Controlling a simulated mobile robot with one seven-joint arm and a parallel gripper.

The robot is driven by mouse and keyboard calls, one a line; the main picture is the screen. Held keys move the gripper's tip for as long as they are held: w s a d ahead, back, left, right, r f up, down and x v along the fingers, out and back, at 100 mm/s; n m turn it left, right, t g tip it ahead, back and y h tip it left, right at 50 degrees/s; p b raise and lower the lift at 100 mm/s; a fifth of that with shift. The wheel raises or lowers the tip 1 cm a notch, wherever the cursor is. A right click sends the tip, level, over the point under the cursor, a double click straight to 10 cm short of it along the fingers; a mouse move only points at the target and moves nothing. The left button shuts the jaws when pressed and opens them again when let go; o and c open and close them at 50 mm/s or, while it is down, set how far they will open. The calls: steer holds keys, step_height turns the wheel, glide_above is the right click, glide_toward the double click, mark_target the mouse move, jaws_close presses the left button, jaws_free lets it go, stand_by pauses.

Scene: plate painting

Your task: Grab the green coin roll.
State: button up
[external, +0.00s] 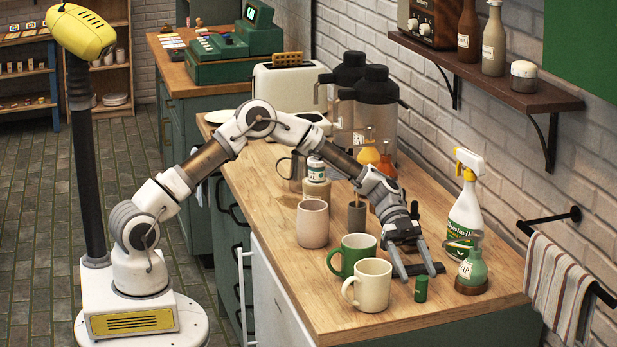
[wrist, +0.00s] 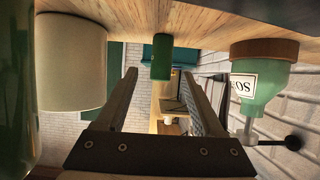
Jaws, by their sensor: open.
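The green coin roll (external: 421,289) is a small dark green cylinder standing upright on the wooden counter near its front edge. In the wrist view the roll (wrist: 161,57) hangs from the top, since the picture is upside down, and lies in line with the space between the fingers. My gripper (external: 419,272) is open and empty, low over the counter, with its fingertips just behind the roll in the external view. In the wrist view the gripper (wrist: 160,75) has its two fingers spread either side of the roll. I cannot tell the exact gap to it.
A cream mug (external: 372,287) and a green mug (external: 356,252) stand left of the roll. A green soap bottle (external: 472,268) stands close on the right, with a spray bottle (external: 466,215) behind it. The counter's front corner (external: 480,305) is clear.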

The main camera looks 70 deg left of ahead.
mark_target(420, 277)
steer(key=shift+x, duration=1.9)
jaws_close()
